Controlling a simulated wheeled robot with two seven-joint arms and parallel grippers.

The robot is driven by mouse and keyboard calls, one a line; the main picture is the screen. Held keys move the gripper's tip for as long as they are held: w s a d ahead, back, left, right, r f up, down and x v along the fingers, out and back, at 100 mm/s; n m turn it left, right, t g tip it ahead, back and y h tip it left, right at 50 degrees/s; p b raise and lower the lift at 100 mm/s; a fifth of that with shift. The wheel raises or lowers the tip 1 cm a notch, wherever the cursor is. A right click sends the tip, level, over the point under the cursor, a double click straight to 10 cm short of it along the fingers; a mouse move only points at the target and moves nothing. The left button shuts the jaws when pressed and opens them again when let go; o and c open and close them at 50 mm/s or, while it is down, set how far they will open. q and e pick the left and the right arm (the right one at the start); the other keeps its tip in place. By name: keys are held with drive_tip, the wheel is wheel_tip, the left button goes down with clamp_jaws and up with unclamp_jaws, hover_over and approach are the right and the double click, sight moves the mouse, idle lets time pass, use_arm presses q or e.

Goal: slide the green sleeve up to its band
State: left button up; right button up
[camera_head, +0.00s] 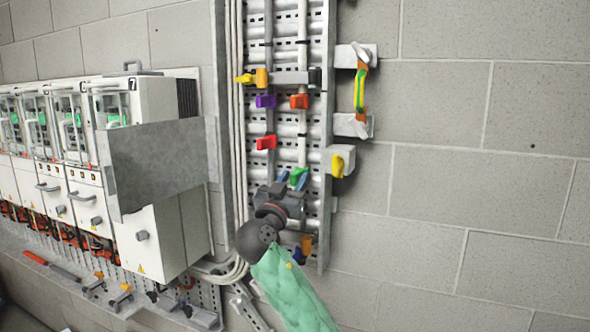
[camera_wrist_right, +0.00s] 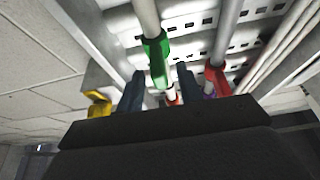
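The green sleeve (camera_head: 299,175) sits on the right-hand of two upright pipes, with its lever-like tab pointing out. In the right wrist view the gripper (camera_wrist_right: 160,90) has one finger on each side of the tab of the green sleeve (camera_wrist_right: 157,62), with gaps visible. Whether either finger touches it I cannot tell. My left gripper is not in view.
A red sleeve (camera_head: 266,142) sits on the left pipe; purple (camera_head: 265,101) and orange (camera_head: 300,101) ones are higher. A yellow handle (camera_head: 338,164) juts out at right, below a striped handle (camera_head: 360,90). White cabinets (camera_head: 150,220) with a grey panel (camera_head: 160,160) stand left. The right wall is clear.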

drive_tip(key=shift+x, duration=0.75)
